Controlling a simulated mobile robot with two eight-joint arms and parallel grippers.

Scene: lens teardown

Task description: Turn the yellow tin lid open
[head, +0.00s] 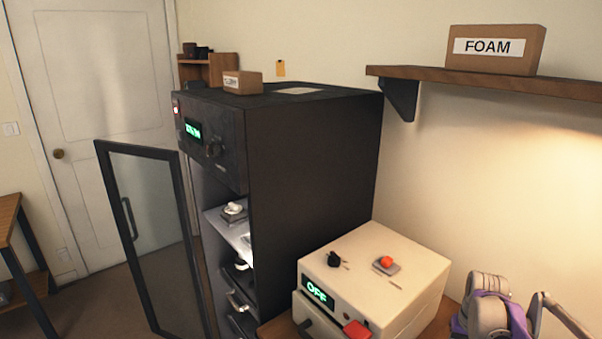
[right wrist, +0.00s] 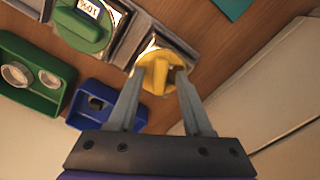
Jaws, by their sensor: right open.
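The yellow lid (right wrist: 155,72), with a raised grip bar, sits on a square silver tin (right wrist: 170,50) in the right wrist view. My right gripper (right wrist: 161,76) is open, its two fingers reaching towards the lid with one tip on either side of it. Whether the tips touch the lid or stand above it, I cannot tell. The tin and its lid do not show in the head view. My left gripper is in neither view.
In the right wrist view, a green lid (right wrist: 84,30) is on a neighbouring tin, left of the yellow one. A green holder (right wrist: 35,72) and a blue holder (right wrist: 95,100) lie nearby. The head view shows a tall dark cabinet (head: 310,150) with its glass door open, and a cream box (head: 400,262).

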